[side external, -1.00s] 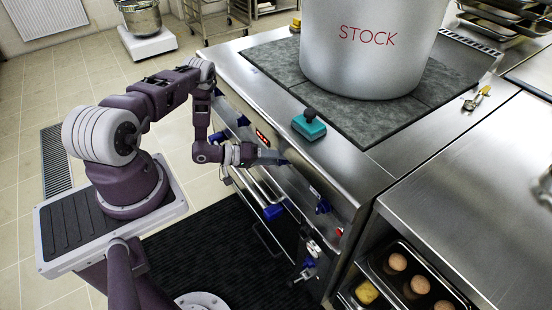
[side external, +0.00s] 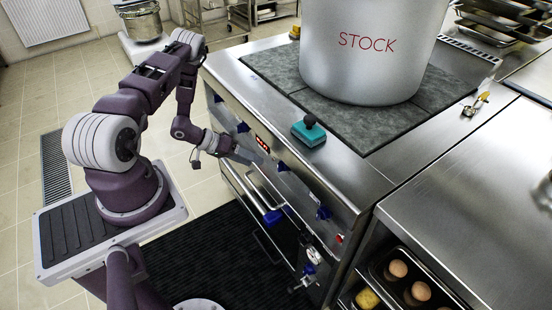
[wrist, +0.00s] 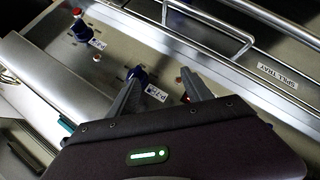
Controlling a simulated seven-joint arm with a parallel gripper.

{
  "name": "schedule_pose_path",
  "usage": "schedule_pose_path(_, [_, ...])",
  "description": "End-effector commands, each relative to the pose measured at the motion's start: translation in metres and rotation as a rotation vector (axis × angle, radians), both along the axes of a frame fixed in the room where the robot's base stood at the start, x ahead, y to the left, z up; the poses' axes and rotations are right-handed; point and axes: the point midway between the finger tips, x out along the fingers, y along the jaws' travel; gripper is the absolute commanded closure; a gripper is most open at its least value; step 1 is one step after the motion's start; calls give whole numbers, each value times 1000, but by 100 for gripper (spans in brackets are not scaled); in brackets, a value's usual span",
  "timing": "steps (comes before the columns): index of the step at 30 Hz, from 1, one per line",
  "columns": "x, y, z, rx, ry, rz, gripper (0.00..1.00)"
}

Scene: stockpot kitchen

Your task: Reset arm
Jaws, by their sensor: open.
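My gripper (side external: 234,149) is in front of the stove's front panel (side external: 302,186), near its blue knobs, with the arm bent back toward its base. In the wrist view my gripper (wrist: 160,84) shows two separated fingers with nothing held between them. Behind and between the fingers are the panel, a blue knob (wrist: 138,75) and a small tag (wrist: 156,93). I cannot tell from the views how far the fingertips are from the panel.
A large stockpot (side external: 368,50) stands on the dark cooktop (side external: 268,68). A teal block with a dark knob (side external: 309,132) lies at the cooktop's front edge. An oven rail (side external: 256,197) runs below the knobs. A tray of eggs (side external: 431,300) sits lower right.

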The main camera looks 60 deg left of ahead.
Motion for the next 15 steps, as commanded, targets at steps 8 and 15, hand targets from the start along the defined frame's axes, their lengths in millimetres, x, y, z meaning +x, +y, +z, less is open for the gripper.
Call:
schedule_pose_path(8, [19, 166, 174, 856, 416, 114, 42])
schedule_pose_path(15, [28, 59, 364, 943, 311, 299, 42])
